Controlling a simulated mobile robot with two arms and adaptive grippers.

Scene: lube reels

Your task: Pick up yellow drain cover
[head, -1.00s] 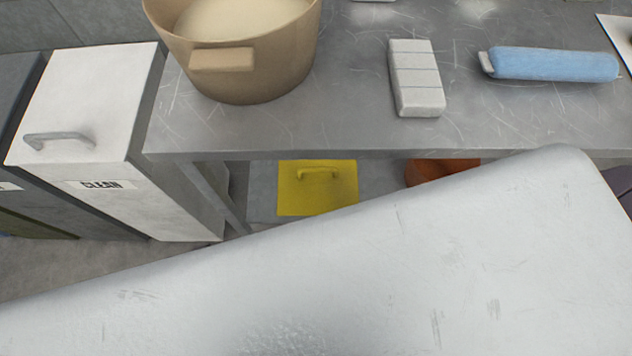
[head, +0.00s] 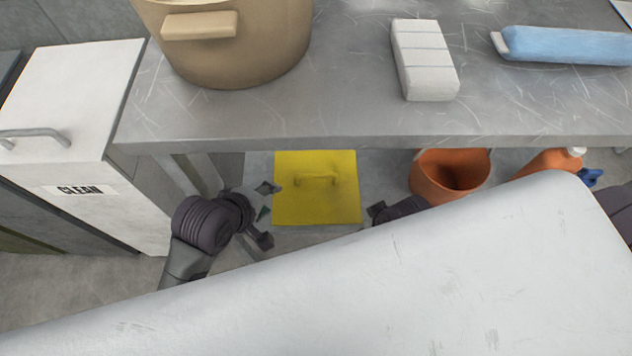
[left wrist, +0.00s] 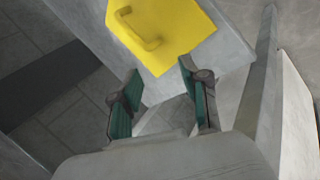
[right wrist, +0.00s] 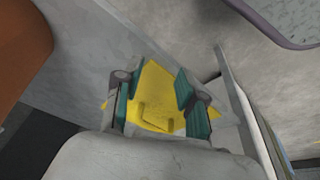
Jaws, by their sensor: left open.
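The yellow drain cover (head: 312,205) is a flat square plate with a raised handle, low under the front edge of the metal table. My left gripper (head: 268,213) is open at the cover's left side, apart from the handle. The left wrist view shows the yellow drain cover (left wrist: 185,30) beyond its open, empty fingers (left wrist: 158,80). My right gripper (head: 376,210) is at the cover's right side, partly hidden behind a pale shape in the foreground. In the right wrist view, its fingers (right wrist: 158,90) are open, with the yellow drain cover (right wrist: 155,85) showing between and beyond them.
The metal table (head: 350,115) overhangs the cover and carries a beige pot (head: 230,50), a pale ridged block (head: 425,65) and a blue roll (head: 570,45). An orange bucket (head: 440,185) stands right of the cover. A white bin labelled CLEAN (head: 70,90) stands left.

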